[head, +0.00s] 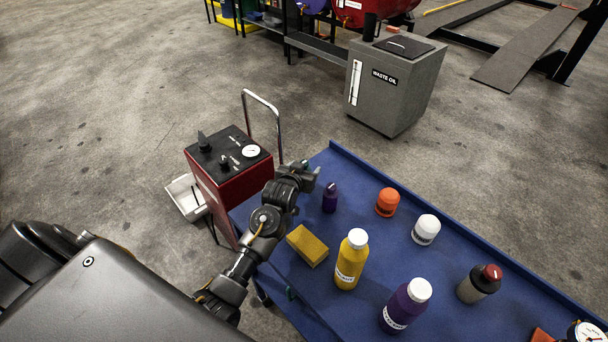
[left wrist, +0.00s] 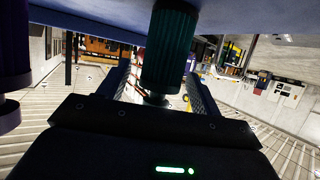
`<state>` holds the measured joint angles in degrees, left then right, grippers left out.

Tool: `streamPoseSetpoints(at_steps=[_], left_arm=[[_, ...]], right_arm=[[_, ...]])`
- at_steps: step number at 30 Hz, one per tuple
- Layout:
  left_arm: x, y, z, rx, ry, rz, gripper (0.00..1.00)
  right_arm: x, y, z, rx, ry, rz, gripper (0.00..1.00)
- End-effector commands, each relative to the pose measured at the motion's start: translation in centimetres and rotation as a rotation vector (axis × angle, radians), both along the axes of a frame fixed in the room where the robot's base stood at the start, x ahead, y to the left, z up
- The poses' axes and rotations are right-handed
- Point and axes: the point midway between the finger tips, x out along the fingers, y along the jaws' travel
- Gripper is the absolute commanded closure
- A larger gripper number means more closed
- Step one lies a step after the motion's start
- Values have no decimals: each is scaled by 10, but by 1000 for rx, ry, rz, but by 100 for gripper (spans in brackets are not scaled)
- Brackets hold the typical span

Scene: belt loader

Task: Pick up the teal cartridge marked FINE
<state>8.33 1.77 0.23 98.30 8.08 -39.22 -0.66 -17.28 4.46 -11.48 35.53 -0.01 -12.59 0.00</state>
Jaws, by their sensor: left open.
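A ribbed teal cartridge (left wrist: 169,48) shows in the left wrist view, which is upside down with the blue table surface along the top. It stands between the two spread fingers of my left gripper (head: 308,171), with gaps visible beside it. No FINE marking can be read on it. In the head view the gripper is at the table's far left corner and mostly hides the cartridge. A small dark purple cartridge (head: 330,199) stands just right of the gripper; a purple shape (left wrist: 15,50) also shows at the left wrist view's left edge. My right gripper is not in view.
The blue table (head: 385,258) has a raised rim. On it are a yellow sponge (head: 308,245), a yellow bottle (head: 350,262), a purple bottle (head: 405,306), orange (head: 387,203) and white (head: 426,230) jars, and a grey bottle (head: 478,285). A red machine (head: 222,190) stands left.

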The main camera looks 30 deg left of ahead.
Motion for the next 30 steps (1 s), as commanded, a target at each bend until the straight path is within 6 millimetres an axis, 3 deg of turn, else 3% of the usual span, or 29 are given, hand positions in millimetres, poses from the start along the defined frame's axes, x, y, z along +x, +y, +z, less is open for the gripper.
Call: streamPoseSetpoints(at_steps=[4,15,25,30], left_arm=[[0,0,0,0,0,0,35],[0,0,0,0,0,0,84],[0,0,3,-1,-2,0,85],[1,0,18,0,-5,0,85]], right_arm=[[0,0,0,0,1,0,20],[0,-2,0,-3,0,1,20],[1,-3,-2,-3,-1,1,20],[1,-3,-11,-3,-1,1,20]])
